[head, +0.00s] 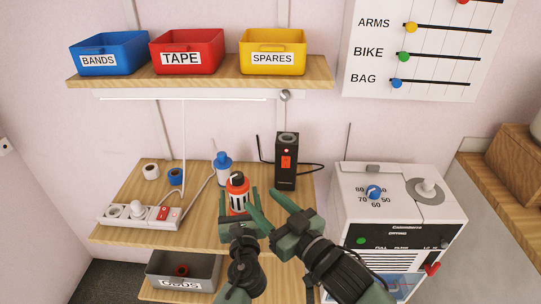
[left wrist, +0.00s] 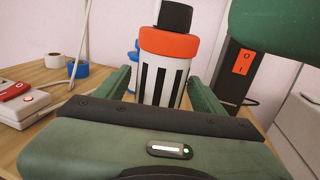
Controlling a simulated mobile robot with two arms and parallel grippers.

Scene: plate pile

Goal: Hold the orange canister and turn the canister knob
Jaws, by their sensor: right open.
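The orange canister (head: 237,190) stands upright on the wooden bench, with a white body with black stripes, an orange collar and a black knob (head: 237,178) on top. The canister's base is hidden behind the gripper. My right gripper (head: 268,208) is open and empty, just right of the canister and below knob height.
A blue-capped bottle (head: 222,168) stands close behind the canister. A black box with an orange switch (head: 286,162) is at the back right. A power strip (head: 140,215) and tape rolls (head: 175,176) lie to the left. A white machine (head: 395,205) stands on the right.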

